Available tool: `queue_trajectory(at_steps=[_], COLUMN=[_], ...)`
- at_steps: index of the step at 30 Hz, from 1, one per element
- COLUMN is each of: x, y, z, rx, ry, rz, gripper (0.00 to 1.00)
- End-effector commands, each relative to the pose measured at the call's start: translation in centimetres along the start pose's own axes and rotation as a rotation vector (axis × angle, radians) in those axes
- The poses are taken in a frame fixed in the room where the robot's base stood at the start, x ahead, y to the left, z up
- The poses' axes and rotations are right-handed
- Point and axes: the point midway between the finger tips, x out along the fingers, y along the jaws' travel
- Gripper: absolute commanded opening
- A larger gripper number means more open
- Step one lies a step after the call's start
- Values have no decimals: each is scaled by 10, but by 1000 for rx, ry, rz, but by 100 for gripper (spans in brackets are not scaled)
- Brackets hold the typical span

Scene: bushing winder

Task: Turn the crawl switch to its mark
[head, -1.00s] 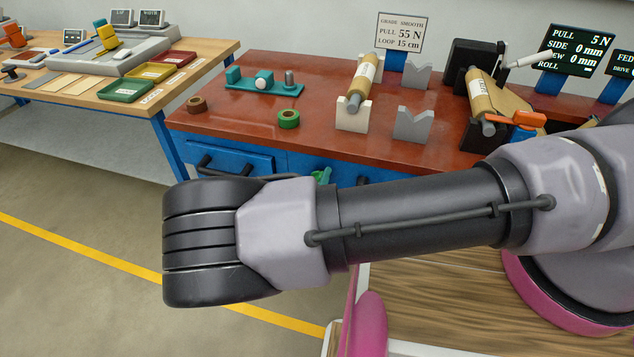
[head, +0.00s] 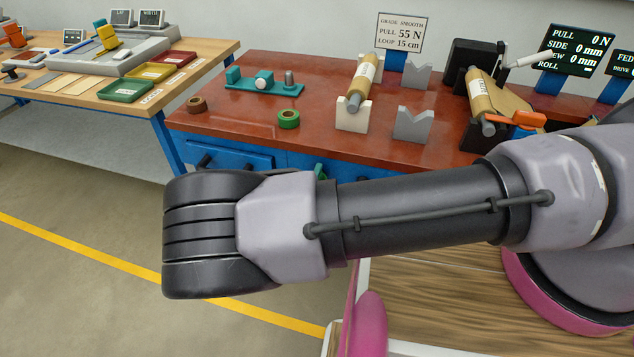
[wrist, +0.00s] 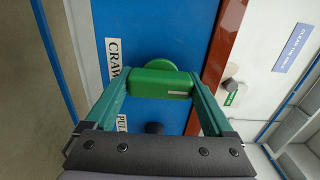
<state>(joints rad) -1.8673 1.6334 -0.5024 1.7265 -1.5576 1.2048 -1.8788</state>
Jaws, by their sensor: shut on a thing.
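The crawl switch (wrist: 160,80) is a green block-shaped handle on the blue panel, with a small pale strip on its face. A white label reading "CRAW", the rest cut off, is beside it (wrist: 115,62). My gripper (wrist: 160,92) has its two teal fingers on either side of the handle and is shut on it. The switch's mark is not visible to me. In the head view my arm hides most of the panel front, and only a bit of green (head: 320,170) shows above my arm.
A second label, partly hidden, and a dark round knob (wrist: 154,127) sit close to the switch. The red-brown bench top (head: 240,120) carries tape rolls, grey V-blocks and a roll on stands. A dark display (head: 577,50) reads pull 0 N.

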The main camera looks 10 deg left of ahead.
Motion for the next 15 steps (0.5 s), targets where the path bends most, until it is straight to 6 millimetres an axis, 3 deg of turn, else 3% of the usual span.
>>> queue_trajectory(at_steps=[14,15], x=[-1,-1], y=[1,1], z=[1,1], rx=[-18,-18], ry=[-2,-3], rz=[4,4], gripper=[32,91])
